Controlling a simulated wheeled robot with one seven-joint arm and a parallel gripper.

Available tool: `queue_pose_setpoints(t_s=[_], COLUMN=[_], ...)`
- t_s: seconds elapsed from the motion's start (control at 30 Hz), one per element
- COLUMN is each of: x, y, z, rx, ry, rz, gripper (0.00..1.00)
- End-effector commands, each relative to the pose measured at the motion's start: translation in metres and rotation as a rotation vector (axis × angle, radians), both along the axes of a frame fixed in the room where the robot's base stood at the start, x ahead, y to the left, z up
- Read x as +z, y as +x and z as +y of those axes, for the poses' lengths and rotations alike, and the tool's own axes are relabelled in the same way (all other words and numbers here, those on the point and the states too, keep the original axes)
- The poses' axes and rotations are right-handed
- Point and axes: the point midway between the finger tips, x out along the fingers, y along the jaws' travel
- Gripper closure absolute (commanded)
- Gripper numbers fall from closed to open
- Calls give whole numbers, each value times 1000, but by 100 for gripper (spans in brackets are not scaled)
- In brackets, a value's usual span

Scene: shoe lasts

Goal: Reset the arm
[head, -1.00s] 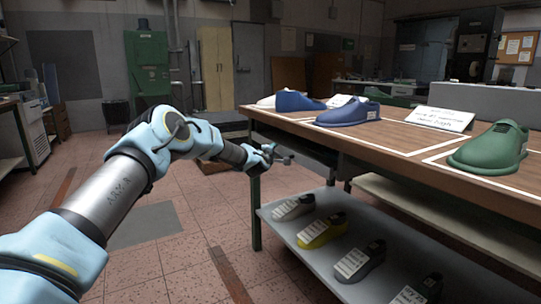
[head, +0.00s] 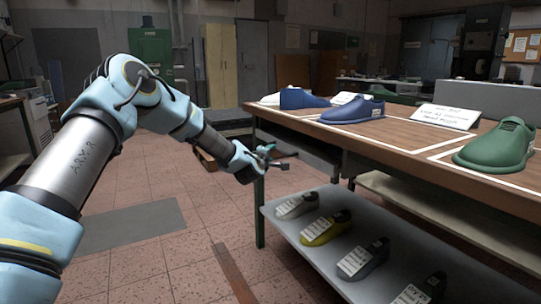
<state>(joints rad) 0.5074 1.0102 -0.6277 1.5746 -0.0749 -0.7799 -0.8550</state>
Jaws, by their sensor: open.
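My gripper (head: 276,159) is small in the head view, beside the table's near left corner, a little below the level of the table top. It is open, with nothing seen between its fingers. My arm reaches in from the lower left, bent high at the elbow, and slopes down to the gripper. The gripper appears apart from the shoe lasts.
The wooden table (head: 400,150) holds blue lasts (head: 353,111), a green last (head: 497,146) and white cards (head: 444,117). A lower shelf (head: 385,278) holds several labelled lasts, one yellow (head: 325,229). Tiled floor (head: 165,268) is open at left. A green machine (head: 150,52) stands behind.

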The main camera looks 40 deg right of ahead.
Motion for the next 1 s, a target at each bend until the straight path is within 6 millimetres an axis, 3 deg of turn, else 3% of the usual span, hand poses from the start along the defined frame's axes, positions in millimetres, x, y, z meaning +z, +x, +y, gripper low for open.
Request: queue_pose_setpoints(t_s=[0.43,0.57,0.67,0.87,1.0], x=[0,0,-4,-22,-30], y=[1,5,10,13,-1], z=[1,21,63,205,306], rx=[-1,-22,-60,-141,-185], ry=[5,92,258,693,930], rz=[-2,-30,-71,-102,-59], gripper=[53,53,53,53,53])
